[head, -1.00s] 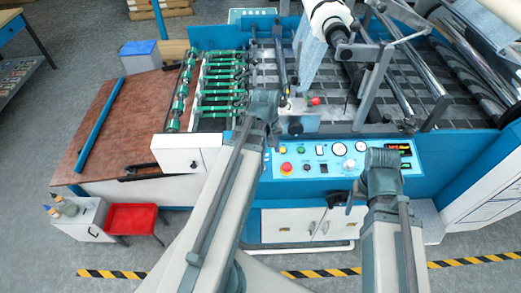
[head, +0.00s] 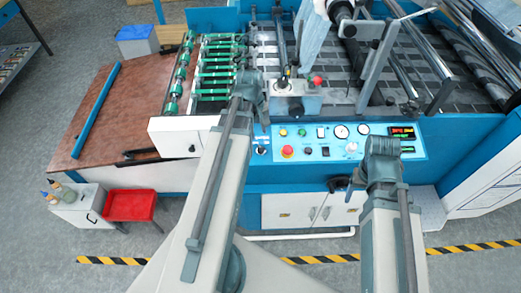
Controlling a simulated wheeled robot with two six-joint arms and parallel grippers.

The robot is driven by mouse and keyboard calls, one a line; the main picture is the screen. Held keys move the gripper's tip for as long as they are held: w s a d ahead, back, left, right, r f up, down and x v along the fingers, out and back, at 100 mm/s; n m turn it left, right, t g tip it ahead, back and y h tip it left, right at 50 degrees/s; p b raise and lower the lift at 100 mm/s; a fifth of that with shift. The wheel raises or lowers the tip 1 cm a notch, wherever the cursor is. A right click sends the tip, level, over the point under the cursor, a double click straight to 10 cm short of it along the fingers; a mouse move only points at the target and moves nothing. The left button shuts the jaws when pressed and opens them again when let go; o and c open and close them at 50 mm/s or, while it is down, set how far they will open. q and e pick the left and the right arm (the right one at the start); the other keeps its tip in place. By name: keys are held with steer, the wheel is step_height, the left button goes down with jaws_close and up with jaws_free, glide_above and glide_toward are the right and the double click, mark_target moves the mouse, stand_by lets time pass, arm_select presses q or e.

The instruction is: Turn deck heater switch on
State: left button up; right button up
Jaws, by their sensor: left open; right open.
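The blue control panel (head: 430,145) on the machine front carries several buttons, a red stop knob (head: 287,152), a white rocker switch (head: 320,132), a black switch (head: 325,151), two dials and lit displays (head: 402,131). Labels are too small to read, so I cannot tell which one is the deck heater switch. My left gripper (head: 249,83) is at the panel's upper left, over the machine edge. Neither visibly touches a switch.
The green roller feed (head: 215,70) and the brown table (head: 110,125) lie left. A metal bracket with a red knob (head: 318,81) stands above the panel. White doors (head: 285,210) are below it. A red tray (head: 130,205) and striped floor tape (head: 420,255) are in front.

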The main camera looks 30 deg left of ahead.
mark_target(261, 148)
arm_select(q)
steer(key=f+b, duration=0.2)
steer(key=f, duration=0.1)
steer(key=f+b, duration=0.3)
steer(key=w+f+b, duration=0.1)
steer(key=f+b, duration=0.2)
steer(key=shift+d+f, duration=0.25)
steer(key=shift+f, duration=0.1)
steer(key=shift+r, duration=0.1)
steer(key=shift+s, duration=0.1)
jaws_close()
